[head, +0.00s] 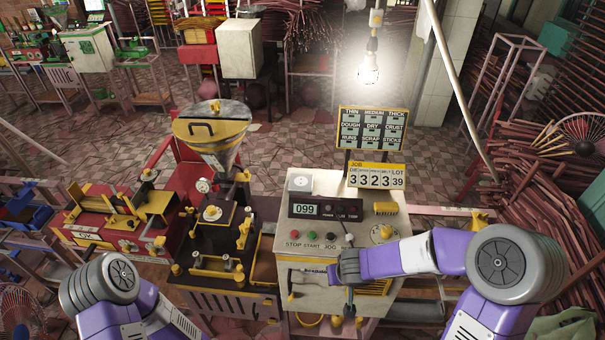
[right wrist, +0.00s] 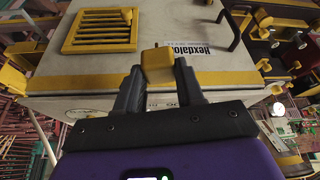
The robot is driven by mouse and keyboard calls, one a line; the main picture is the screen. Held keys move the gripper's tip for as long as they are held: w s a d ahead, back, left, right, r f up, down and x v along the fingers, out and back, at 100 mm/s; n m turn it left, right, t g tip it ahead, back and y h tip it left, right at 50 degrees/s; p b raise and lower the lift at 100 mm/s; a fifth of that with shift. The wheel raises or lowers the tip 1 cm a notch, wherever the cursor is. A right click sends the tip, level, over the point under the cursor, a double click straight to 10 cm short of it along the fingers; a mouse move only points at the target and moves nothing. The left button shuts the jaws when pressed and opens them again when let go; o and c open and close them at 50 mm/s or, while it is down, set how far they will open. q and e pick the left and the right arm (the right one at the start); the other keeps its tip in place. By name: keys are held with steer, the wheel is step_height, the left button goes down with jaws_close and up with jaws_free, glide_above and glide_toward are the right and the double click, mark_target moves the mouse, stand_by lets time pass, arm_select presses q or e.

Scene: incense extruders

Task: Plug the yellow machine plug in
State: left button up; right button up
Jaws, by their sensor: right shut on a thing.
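The yellow plug (right wrist: 157,64) is a small yellow block held between the two dark fingers of my right gripper (right wrist: 157,85) in the right wrist view. It is in front of the lower edge of the cream control cabinet (right wrist: 210,52); I cannot tell whether it touches. In the head view the right gripper (head: 349,308) hangs low before the front of the cabinet (head: 308,262), and the plug is hard to make out there. No socket is clearly visible. My left arm shows at the lower left, but its gripper is out of view.
The cabinet carries a lit display (head: 326,210), a row of buttons (head: 311,236) and a yellow vent grille (right wrist: 100,30). A dark extruder with a metal hopper (head: 212,130) stands to its left. Sticks and racks crowd the right side. Tiled floor lies behind.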

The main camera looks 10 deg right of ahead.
step_height(320, 180, down, 13)
steer(key=b, duration=1)
steer(key=shift+s+a+f+b, duration=0.2)
steer(key=shift+s+a+b, duration=0.2)
steer(key=shift+s+a, duration=0.05)
